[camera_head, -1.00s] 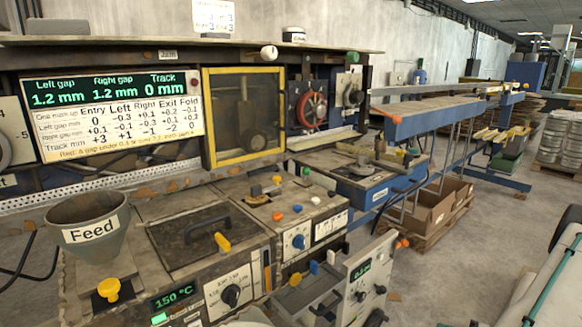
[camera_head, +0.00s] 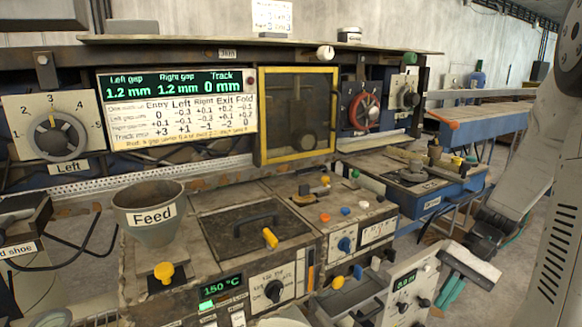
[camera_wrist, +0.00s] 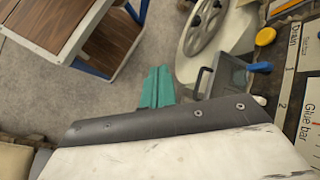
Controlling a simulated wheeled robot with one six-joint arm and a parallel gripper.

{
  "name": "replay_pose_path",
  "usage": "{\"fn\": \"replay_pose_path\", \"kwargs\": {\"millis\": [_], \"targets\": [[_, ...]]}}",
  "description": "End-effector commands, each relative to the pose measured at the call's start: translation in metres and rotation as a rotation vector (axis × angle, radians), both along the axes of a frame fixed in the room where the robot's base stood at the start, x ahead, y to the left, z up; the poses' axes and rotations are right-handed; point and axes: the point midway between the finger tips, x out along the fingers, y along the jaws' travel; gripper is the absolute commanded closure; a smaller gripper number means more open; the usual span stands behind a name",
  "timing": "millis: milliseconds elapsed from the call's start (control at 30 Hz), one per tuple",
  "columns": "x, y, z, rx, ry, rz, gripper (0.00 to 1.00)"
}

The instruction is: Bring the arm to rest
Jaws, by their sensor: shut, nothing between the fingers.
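My gripper (camera_head: 453,291) has teal fingers below a dark grey wrist plate. It is at the lower right in the head view, by the right edge of the panel with the small green display (camera_head: 404,283). I cannot tell whether it touches the panel. In the wrist view the teal fingers (camera_wrist: 157,87) lie side by side, closed and empty, with grey floor to their left. My pale arm fills the right side of the head view.
The machine carries a grey Feed hopper (camera_head: 150,217), a yellow-framed window (camera_head: 297,116) and a Left dial (camera_head: 55,135). In the wrist view a spoked wheel (camera_wrist: 204,28) and a Glue bar label (camera_wrist: 291,122) are right of the fingers. A wood-topped cart (camera_wrist: 115,52) stands left.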

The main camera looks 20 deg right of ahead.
Motion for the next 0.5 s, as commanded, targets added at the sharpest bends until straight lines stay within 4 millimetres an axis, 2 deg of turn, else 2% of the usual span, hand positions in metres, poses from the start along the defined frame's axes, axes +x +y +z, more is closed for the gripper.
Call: {"fn": "replay_pose_path", "kwargs": {"millis": [33,200,500], "targets": [[-0.002,0.015,0.014,-0.059,0.004,0.044,1.00],[-0.018,0.057,0.050,-0.247,0.006,0.165,1.00],[-0.054,0.118,0.097,-0.530,-0.156,0.399,1.00]]}}
